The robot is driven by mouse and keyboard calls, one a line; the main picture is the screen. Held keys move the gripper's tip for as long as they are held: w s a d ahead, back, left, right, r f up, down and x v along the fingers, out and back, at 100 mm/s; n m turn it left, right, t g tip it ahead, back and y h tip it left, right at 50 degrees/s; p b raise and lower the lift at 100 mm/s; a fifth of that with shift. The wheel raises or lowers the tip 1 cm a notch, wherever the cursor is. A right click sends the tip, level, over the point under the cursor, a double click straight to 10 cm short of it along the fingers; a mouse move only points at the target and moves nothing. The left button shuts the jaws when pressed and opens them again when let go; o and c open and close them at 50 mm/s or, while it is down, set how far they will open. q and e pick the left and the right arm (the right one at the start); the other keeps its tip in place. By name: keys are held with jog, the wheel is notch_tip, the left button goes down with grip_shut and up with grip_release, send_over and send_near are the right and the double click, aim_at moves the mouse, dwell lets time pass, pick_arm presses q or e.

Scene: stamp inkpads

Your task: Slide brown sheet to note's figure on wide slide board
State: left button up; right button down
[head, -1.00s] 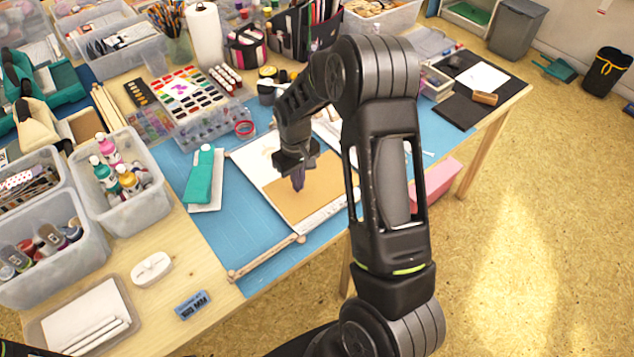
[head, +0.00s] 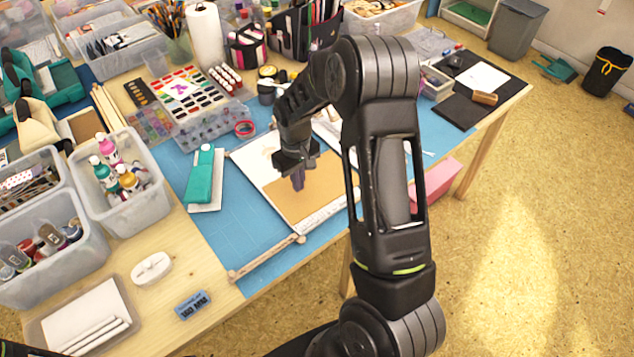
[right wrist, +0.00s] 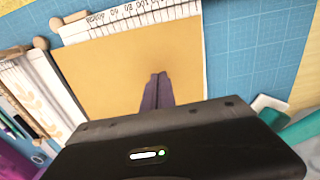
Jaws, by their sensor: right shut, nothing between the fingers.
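The brown sheet (head: 303,200) lies on the white slide board (head: 258,170), along its ruled scale edge (head: 325,213). In the right wrist view the brown sheet (right wrist: 115,65) fills the middle, with the printed scale (right wrist: 125,20) at its far side. My right gripper (head: 298,184) is shut and empty, its fingertips pointing down at the sheet; I cannot tell whether they touch it. The fingertips also show in the right wrist view (right wrist: 156,85). My right arm hides the right part of the board. No note with a figure can be made out. My left gripper is not in view.
A blue cutting mat (head: 215,235) lies under the board, with a wooden rod (head: 266,258) in front. A teal stapler-like tool (head: 200,178) is to the left.

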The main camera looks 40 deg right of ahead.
aim_at(320, 201)
jog(key=shift+f+b, duration=0.7)
jog(key=shift+f, duration=0.2)
jog(key=shift+s+d, duration=0.1)
jog(key=shift+s, duration=0.05)
jog(key=shift+s+d+r, duration=0.15)
jog(key=shift+s+d, duration=0.2)
jog(key=shift+s, duration=0.4)
jog(key=shift+s, duration=0.1)
dwell(0.4)
jog(key=shift+s+d, duration=0.45)
jog(key=shift+s, duration=0.35)
jog(key=shift+s, duration=0.15)
jog(key=shift+s+d+f, duration=0.15)
jog(key=shift+s+d, duration=0.05)
jog(key=shift+s, duration=0.25)
jog(key=shift+s+d+f, duration=0.1)
jog(key=shift+s+d, duration=0.1)
jog(key=shift+s, duration=0.2)
